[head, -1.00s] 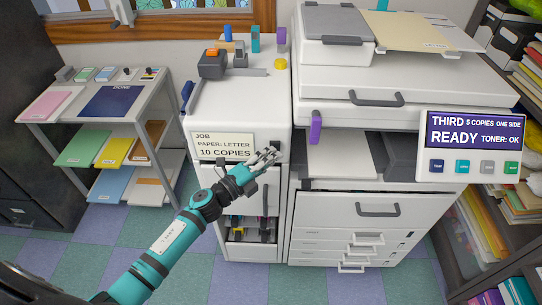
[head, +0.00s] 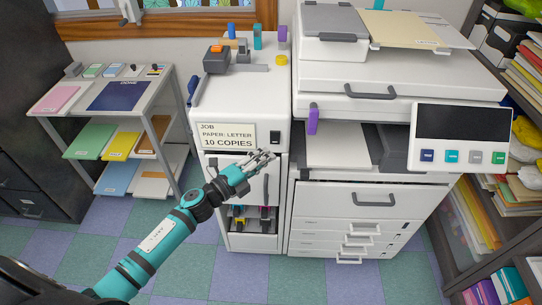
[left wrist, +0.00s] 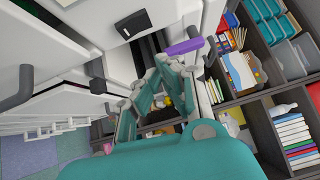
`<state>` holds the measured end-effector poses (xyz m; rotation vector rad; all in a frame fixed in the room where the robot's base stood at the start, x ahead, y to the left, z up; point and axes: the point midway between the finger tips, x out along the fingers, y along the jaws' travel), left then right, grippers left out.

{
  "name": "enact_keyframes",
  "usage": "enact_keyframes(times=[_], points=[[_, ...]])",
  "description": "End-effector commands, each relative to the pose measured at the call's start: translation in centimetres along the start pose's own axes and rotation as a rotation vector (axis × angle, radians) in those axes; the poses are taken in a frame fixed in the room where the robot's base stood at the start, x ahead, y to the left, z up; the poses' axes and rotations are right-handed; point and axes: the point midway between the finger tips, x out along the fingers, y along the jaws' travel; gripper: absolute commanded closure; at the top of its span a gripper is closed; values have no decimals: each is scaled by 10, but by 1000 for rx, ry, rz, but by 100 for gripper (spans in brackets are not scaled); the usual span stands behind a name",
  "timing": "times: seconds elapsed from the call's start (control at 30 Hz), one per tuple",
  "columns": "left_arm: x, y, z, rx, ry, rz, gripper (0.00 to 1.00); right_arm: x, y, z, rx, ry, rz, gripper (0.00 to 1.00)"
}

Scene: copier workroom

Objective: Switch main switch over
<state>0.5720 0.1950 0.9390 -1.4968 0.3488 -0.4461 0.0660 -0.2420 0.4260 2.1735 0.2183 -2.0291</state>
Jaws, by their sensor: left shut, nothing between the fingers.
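The main switch (head: 275,137) is a small black rocker on the front of the white cabinet (head: 230,108), right of the job card. In the left wrist view the switch (left wrist: 133,24) shows at the upper left, with a small light mark on it. My left gripper (head: 266,156) is shut and empty, just below the switch and apart from it in the picture. Its fingers (left wrist: 172,68) also show in the left wrist view. The copier's display panel (head: 460,122) is dark. My right gripper is not in view.
The job card (head: 227,136) reads letter paper, 10 copies. The copier (head: 360,202) stands right of the cabinet, with a purple handle (head: 312,119) at its left edge. A paper cart (head: 60,103) stands at the left and shelves at the right. The floor in front is clear.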

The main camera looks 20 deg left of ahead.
Motion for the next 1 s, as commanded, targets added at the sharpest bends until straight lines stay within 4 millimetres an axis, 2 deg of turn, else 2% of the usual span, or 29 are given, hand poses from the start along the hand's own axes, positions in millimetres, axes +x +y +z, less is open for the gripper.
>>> enact_keyframes(times=[0.1,0.3,0.43,0.7,1.0], points=[[-19,1,0,1,0,3,100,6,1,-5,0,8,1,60],[-52,-4,0,1,1,4,100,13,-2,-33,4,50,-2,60],[-68,-7,0,0,0,2,100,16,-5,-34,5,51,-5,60],[-75,-10,1,0,0,0,100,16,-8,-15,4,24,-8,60],[-75,-10,1,0,0,1,100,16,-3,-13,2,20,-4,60]])
